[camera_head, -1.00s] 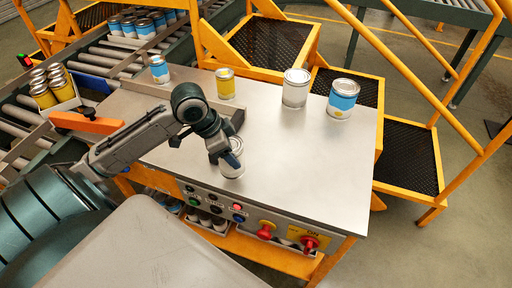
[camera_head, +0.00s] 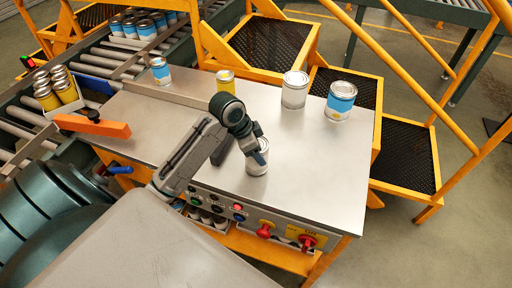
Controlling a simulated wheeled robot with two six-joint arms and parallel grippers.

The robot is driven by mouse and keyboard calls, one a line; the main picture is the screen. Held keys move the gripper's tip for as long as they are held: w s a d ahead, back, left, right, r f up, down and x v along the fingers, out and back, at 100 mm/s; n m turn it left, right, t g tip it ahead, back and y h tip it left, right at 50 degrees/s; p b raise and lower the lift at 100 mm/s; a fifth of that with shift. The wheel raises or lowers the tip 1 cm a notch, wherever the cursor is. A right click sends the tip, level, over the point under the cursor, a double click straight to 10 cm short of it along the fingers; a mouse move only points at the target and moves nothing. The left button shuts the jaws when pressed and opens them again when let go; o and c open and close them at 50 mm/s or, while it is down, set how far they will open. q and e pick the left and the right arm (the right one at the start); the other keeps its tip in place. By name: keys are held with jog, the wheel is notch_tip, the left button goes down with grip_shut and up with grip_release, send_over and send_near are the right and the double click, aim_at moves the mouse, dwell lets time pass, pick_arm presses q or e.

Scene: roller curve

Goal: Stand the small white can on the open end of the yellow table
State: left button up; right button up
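The small white can (camera_head: 256,168) is upright in my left gripper (camera_head: 259,156), near the front middle of the yellow table (camera_head: 315,195), which has a grey top. The gripper is shut on the can from above and behind, and its fingers hide part of it. I cannot tell whether the can's base touches the table top. The right part of the table top in front of the back cans is bare. My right gripper is not in view.
A larger white can (camera_head: 294,90), a large blue-and-white can (camera_head: 340,101), a yellow can (camera_head: 226,82) and a small blue can (camera_head: 160,71) stand along the back. An orange bar (camera_head: 92,125) lies at the left. Knobs and buttons line the front panel.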

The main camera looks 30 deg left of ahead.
pick_arm(q)
jog(key=shift+f, duration=0.35)
jog(key=shift+f, duration=0.15)
jog(key=o, duration=1.1)
jog(key=shift+c, duration=0.2)
jog(key=shift+a+r, duration=0.1)
jog(key=shift+r, duration=0.15)
jog(key=b+v, duration=0.2)
jog(key=v, duration=0.9)
jog(key=shift+s+r+b, duration=0.2)
jog(key=shift+r+b, duration=0.15)
